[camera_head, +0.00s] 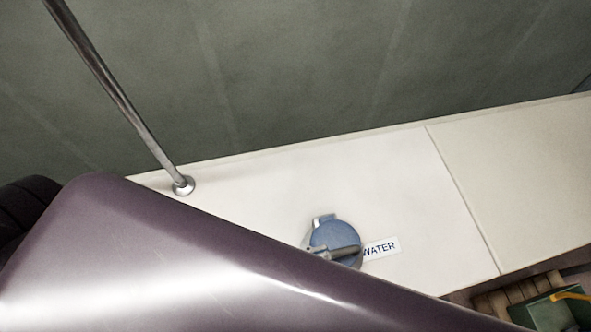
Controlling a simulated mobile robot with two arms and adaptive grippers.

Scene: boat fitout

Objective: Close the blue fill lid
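The blue fill lid (336,233) is a round blue disc with a small tab or hinge on its far edge. It sits on the pale deck (400,195), just left of a white label (382,248) reading "WATER". I cannot tell whether the lid is fully down. The grey finger part of my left gripper (342,252) lies across the near part of the lid in the picture. I cannot tell if it touches. The rest of that gripper is hidden behind my large purple-grey arm link, which fills the lower left. My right gripper is not in view.
A thin metal post (120,92) rises from a round base on the deck at the left. A seam crosses the deck on the right. A green box (548,314) with a yellow part stands below at the lower right. The deck right of the label is clear.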

